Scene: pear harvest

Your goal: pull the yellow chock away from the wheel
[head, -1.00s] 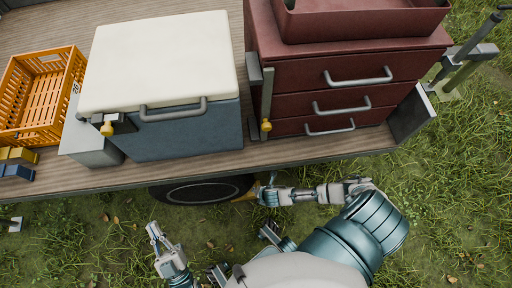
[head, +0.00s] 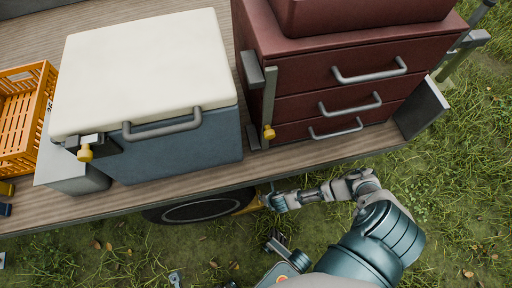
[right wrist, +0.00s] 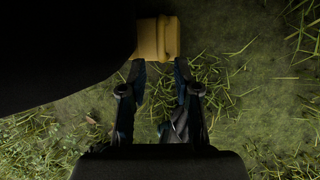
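The yellow chock (head: 246,205) sits at the right side of the dark wheel (head: 200,208) under the trailer's edge. In the right wrist view the chock (right wrist: 158,38) is a yellow block beside a large black shape that looks like the tyre (right wrist: 60,50). My right gripper (right wrist: 160,66) is open, its two fingertips at the near end of the chock, one at each side. Whether they touch it I cannot tell. In the head view the right gripper (head: 268,200) is by the chock. Only a small tip of my left gripper (head: 174,279) shows at the bottom edge.
The wooden trailer bed (head: 130,203) overhangs the wheel. On it stand a white-lidded blue cooler (head: 150,70), a red drawer cabinet (head: 345,60) and an orange crate (head: 22,120). Grass (head: 460,190) lies open to the right and in front.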

